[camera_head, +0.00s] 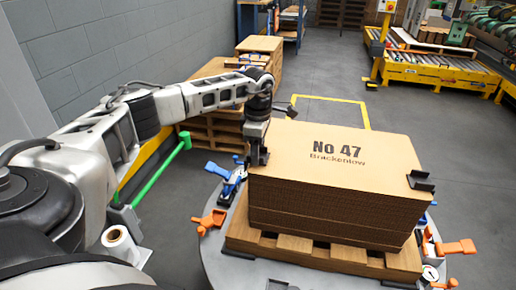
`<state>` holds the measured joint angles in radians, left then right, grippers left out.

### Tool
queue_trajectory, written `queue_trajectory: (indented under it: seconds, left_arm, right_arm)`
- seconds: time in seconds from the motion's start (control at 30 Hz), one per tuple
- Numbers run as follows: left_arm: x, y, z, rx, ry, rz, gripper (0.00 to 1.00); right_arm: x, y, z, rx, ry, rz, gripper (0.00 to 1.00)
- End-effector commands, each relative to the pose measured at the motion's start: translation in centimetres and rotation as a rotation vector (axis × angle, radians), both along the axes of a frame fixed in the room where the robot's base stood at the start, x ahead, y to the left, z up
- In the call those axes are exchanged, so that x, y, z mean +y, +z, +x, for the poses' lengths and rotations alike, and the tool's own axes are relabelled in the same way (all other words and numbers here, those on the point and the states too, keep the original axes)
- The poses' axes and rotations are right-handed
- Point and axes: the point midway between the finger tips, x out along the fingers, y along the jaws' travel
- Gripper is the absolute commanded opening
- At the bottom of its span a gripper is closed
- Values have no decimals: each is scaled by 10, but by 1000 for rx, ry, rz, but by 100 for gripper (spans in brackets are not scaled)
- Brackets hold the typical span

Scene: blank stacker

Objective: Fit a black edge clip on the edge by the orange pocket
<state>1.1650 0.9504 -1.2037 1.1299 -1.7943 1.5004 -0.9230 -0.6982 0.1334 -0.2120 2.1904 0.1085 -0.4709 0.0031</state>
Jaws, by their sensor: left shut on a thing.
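A stack of cardboard blanks (345,215) marked "No 47 Brackenlow" sits on a wooden pallet (338,254) on a round grey table (212,262). A black edge clip (420,181) sits at the right edge of the stack's top. Orange parts stand beside the stack at the left (209,222) and right (456,247); I cannot tell which is the orange pocket. My left gripper (259,157) points down at the stack's left edge, shut on a small dark thing, probably a black edge clip, mostly hidden by the fingers. My right gripper is out of view.
A blue clamp-like part (230,180) stands close to my left gripper. A green bar (163,168) and a white roll (117,236) are at the left. More cardboard stacks (215,72) stand behind. A yellow conveyor (433,72) is far right, with open floor between.

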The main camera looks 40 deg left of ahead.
Motion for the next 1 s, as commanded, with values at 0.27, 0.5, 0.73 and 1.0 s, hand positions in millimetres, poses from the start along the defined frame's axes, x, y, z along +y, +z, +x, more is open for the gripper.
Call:
queue_trajectory:
  seconds: [0.27, 0.5, 0.73, 1.0]
  left_arm:
    - [0, -1, 0, 0, 0, 0, 30]
    - [0, -4, 0, 0, 0, 0, 30]
    - [0, -5, 0, 0, 0, 0, 72]
    - [0, -5, 0, 0, 0, 0, 76]
  right_arm:
    - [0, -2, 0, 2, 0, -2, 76]
    - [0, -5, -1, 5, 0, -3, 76]
    - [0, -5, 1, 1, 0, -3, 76]
    - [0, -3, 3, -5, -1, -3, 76]
